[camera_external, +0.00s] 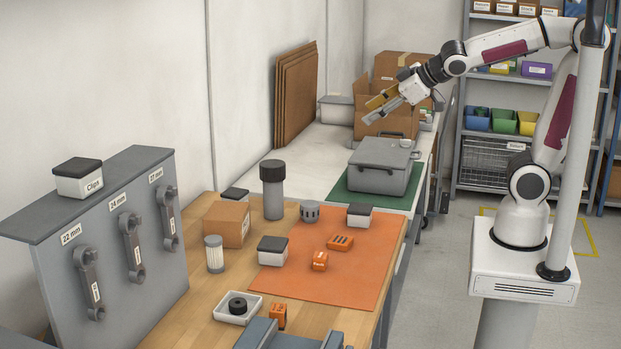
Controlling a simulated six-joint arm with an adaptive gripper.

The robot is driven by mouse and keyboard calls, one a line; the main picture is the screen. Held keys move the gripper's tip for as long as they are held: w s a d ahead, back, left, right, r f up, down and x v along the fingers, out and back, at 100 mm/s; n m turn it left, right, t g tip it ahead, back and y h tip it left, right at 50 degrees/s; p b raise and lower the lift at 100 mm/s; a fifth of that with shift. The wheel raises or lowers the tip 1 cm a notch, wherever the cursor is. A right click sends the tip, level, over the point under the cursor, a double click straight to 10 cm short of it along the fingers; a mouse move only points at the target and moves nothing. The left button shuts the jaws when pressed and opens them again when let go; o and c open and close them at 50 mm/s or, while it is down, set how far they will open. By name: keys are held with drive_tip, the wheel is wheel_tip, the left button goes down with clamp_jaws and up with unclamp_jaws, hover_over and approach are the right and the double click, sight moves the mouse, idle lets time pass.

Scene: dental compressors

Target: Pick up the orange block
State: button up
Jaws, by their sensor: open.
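Three small orange pieces are in view, and I cannot tell which one the task means. A flat orange block with dark slots (340,242) and a smaller orange block with a pale label (320,260) lie on the orange mat (350,285). Another orange block (278,315) stands on the wooden bench in front of the mat, beside a white tray. My gripper (376,108) is open and appears empty. It is raised over the back worktop near the cardboard boxes, far behind and above the orange pieces.
A grey case (382,165) sits on a green mat behind the bench. A dark-capped cylinder (272,190), dark-lidded boxes (272,250) and a cardboard box (227,223) surround the orange mat. A grey wrench panel (110,250) stands at left. The mat's front right is clear.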

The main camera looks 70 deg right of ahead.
drive_tip(key=w+a+n+t+y, duration=0.25)
drive_tip(key=w+a+n, duration=0.3)
drive_tip(key=w, duration=0.75)
drive_tip(key=w+a+f+n+g+y, duration=0.1)
drive_tip(key=w+a+f+n+y, duration=0.1)
drive_tip(key=a+y, duration=0.15)
drive_tip(key=w+a+f+n+y, duration=0.1)
drive_tip(key=w+a+y, duration=0.15)
drive_tip(key=a, duration=0.25)
drive_tip(key=n+g+y, duration=0.7)
drive_tip(key=g, duration=0.5)
hover_over(320, 262)
drive_tip(key=w+d, duration=0.1)
drive_tip(key=d, duration=0.4)
wheel_tip(320, 262, down, 16)
drive_tip(key=f, duration=0.1)
drive_tip(key=shift+s+d+n+g, duration=0.15)
drive_tip(key=shift+s+n+g, duration=0.1)
drive_tip(key=shift+g, duration=0.1)
drive_tip(key=shift+f, duration=1.7)
